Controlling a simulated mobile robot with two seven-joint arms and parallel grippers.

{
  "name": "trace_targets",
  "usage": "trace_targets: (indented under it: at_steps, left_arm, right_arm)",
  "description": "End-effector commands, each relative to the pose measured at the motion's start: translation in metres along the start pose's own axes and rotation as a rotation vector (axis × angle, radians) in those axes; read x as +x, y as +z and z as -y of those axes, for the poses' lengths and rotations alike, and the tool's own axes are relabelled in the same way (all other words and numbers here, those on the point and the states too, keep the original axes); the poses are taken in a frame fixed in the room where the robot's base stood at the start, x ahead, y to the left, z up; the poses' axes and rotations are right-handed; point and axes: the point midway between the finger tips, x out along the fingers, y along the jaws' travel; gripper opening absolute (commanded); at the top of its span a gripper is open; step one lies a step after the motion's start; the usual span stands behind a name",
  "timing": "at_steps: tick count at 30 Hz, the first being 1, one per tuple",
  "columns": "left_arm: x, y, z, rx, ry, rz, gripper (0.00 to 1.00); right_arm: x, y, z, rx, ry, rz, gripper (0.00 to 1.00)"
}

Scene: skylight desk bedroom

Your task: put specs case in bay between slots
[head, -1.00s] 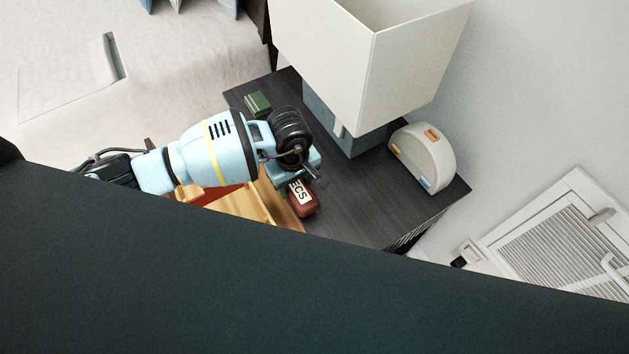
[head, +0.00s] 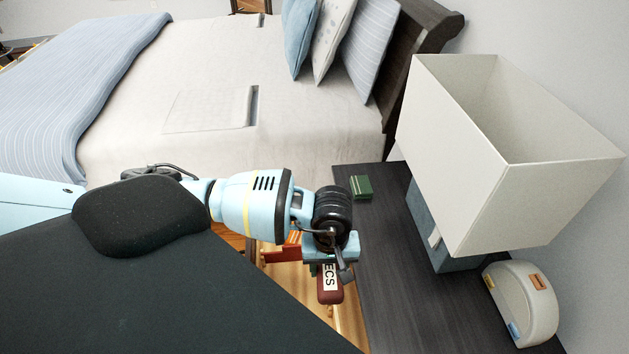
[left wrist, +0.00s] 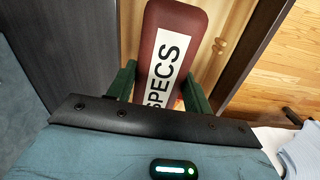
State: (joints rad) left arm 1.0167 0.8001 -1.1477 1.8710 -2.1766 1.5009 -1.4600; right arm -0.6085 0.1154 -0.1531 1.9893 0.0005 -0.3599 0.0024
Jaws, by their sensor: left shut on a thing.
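The specs case (head: 330,289) is a dark red, rounded case with a white label reading SPECS. My left gripper (head: 331,262) is shut on it. In the left wrist view, the case (left wrist: 176,47) lies between the two green fingers (left wrist: 158,88), its far end sticking out. It is over a light wood compartment (left wrist: 236,30) that looks like an open drawer beside the dark nightstand top. This wood (head: 290,283) also shows in the head view. Whether the case touches it, I cannot tell. The bay and slots are mostly hidden by my arm and body. My right gripper is not in view.
A red item (head: 281,254) shows in the compartment left of the case. On the dark nightstand (head: 395,290) stand a lamp (head: 470,150), a small green box (head: 361,187) and a cream half-round object (head: 525,300). A bed (head: 220,100) is behind.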

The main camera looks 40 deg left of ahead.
Motion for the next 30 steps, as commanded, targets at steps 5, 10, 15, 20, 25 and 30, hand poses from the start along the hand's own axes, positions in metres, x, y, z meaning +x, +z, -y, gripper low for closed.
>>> trace_targets:
  at_steps: [5,10,15,20,25,30]
  left_arm:
    - [-0.070,0.007,-0.012,0.250,0.024,0.001,0.27]
    - [-0.129,0.021,-0.008,0.520,0.016,-0.002,0.27]
    - [-0.160,0.031,-0.001,0.688,-0.002,-0.007,0.27]
    - [-0.165,0.034,0.002,0.726,-0.009,-0.006,0.27]
    - [-0.165,0.033,0.002,0.723,-0.008,-0.006,0.27]
    - [-0.165,0.033,0.002,0.721,-0.008,-0.006,0.27]
  right_arm:
    - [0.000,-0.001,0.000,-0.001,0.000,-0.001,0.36]
    - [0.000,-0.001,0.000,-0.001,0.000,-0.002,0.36]
    - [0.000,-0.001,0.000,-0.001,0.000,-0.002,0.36]
    - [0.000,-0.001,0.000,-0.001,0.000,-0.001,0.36]
    - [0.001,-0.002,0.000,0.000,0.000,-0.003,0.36]
    - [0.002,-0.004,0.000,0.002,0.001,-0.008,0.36]
